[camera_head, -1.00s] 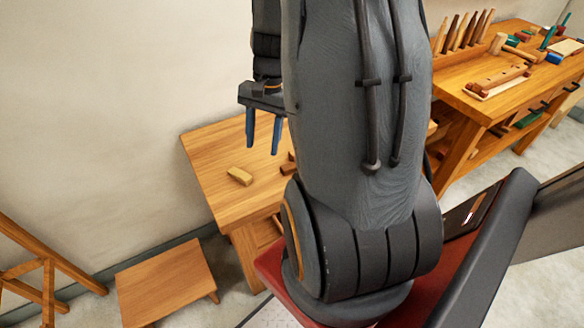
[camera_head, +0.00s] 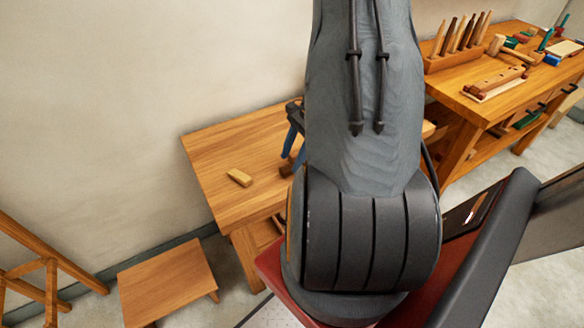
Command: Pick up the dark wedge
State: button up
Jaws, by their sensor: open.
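A small dark brown piece (camera_head: 285,170), which looks like the dark wedge, lies on the wooden table, partly hidden behind my arm. A light yellowish wood block (camera_head: 239,177) lies to its left on the same table (camera_head: 220,150). My gripper (camera_head: 294,150) has blue fingers pointing down, just above and close by the dark piece. It is open; its body is mostly hidden behind my arm. I cannot tell whether a finger touches the piece.
A workbench (camera_head: 465,92) with a row of wooden-handled tools and other items stands at the right. A low wooden stool (camera_head: 166,280) stands on the floor at lower left. A wooden frame (camera_head: 40,265) is at the far left.

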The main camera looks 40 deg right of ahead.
jog(key=shift+x, duration=1.25)
jog(key=c, duration=1.1)
jog(key=shift+a+p, duration=0.1)
jog(key=shift+p, duration=0.2)
jog(key=shift+c, duration=0.2)
